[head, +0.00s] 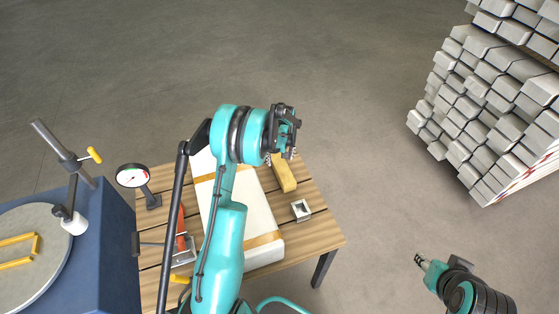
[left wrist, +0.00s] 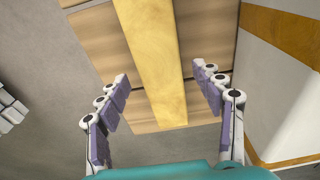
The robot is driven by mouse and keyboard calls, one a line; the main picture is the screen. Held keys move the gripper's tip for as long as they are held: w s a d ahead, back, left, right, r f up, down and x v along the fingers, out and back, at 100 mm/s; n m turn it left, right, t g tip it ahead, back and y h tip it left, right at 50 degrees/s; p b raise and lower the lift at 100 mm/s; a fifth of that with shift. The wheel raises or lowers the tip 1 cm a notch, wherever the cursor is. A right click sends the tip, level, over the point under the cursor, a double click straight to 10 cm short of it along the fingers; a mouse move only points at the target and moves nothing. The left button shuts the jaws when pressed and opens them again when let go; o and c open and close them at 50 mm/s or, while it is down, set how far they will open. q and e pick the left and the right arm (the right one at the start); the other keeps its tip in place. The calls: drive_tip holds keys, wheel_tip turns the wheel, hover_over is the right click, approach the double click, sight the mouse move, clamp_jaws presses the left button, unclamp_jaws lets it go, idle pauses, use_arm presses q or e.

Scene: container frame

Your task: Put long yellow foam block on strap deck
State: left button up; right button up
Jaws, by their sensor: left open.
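The long yellow foam block (head: 284,175) lies on the slatted wooden table, to the right of a long white slab with tan straps across it, the likely strap deck (head: 262,218). My left gripper (head: 288,146) hangs above the block's far end, open and empty. In the left wrist view the foam block (left wrist: 158,55) runs between the two spread fingers of the left gripper (left wrist: 162,84), with clear room on both sides. The strapped slab (left wrist: 275,60) shows there at the right. My right gripper (head: 420,260) is off to the right, away from the table; its jaws are too small to judge.
A small square metal piece (head: 300,210) sits on the table (head: 325,232) near its right edge. A dial gauge (head: 132,177) and a red-handled tool (head: 181,228) stand left of the slab. A blue bench (head: 105,240) is at left, a stack of grey bars (head: 490,110) at right.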

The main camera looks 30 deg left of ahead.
use_arm(q)
wheel_tip(320, 180, up, 9)
drive_tip(key=p, duration=0.2)
wheel_tip(320, 180, up, 10)
drive_tip(key=m+t, duration=0.2)
drive_tip(key=m, duration=0.1)
hover_over(281, 165)
drive_tip(key=s+d, duration=0.5)
drive_tip(key=d, duration=0.1)
drive_tip(key=s+d+r+m+t, duration=0.1)
drive_tip(key=s+d+r+m, duration=0.1)
drive_tip(key=s, duration=0.5)
drive_tip(key=s+d+r+m+t, duration=0.2)
drive_tip(key=s+d, duration=0.3)
drive_tip(key=s, duration=0.2)
drive_tip(key=s+d+r+m+t+h, duration=0.1)
drive_tip(key=s+d+r+m, duration=0.1)
drive_tip(key=s, duration=0.5)
drive_tip(key=shift+s+d+r+m, duration=0.2)
drive_tip(key=shift+d+r+m, duration=0.25)
drive_tip(key=shift+d, duration=0.8)
drive_tip(key=shift+f, duration=0.1)
